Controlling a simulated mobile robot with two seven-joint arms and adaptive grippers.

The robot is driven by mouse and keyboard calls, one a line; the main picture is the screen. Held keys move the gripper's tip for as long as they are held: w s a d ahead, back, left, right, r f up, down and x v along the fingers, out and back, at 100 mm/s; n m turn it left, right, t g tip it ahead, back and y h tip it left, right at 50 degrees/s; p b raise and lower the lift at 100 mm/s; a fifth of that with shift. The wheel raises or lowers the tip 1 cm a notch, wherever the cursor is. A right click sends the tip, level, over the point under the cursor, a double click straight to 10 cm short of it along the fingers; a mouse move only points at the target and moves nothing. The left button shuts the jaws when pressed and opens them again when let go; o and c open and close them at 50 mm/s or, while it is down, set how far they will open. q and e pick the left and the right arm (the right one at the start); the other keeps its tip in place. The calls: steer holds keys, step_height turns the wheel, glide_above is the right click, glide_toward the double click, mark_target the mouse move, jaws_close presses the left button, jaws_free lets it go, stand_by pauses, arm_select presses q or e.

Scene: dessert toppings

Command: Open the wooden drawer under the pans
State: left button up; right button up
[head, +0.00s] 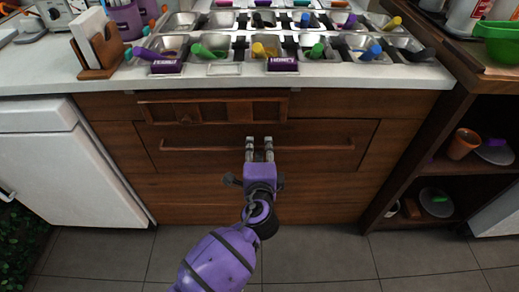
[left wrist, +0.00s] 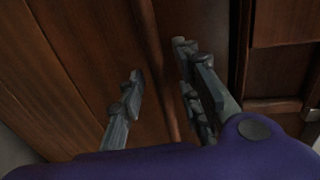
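The wooden drawer (head: 330,160) sits in the brown cabinet under the counter and the pans, and looks closed. Its long horizontal bar handle (head: 205,148) runs across the front. My left gripper (head: 260,143) is at the middle of this handle, its fingers pointing at the drawer front. In the left wrist view the two fingers (left wrist: 158,60) are spread apart, with the handle bar (left wrist: 168,90) running between them, nearer the right finger. Whether either finger touches the bar cannot be told. My right gripper is not in view.
Metal topping pans (head: 210,48) with coloured-handled utensils line the white counter (head: 340,78) above. A slatted wooden rack (head: 212,111) is on the cabinet front over the drawer. A white appliance (head: 60,160) stands left, open shelves (head: 445,175) right. The tiled floor in front is clear.

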arm_select(q)
steer(key=shift+w+f, duration=0.1)
steer(key=shift+w, duration=0.5)
jaws_close()
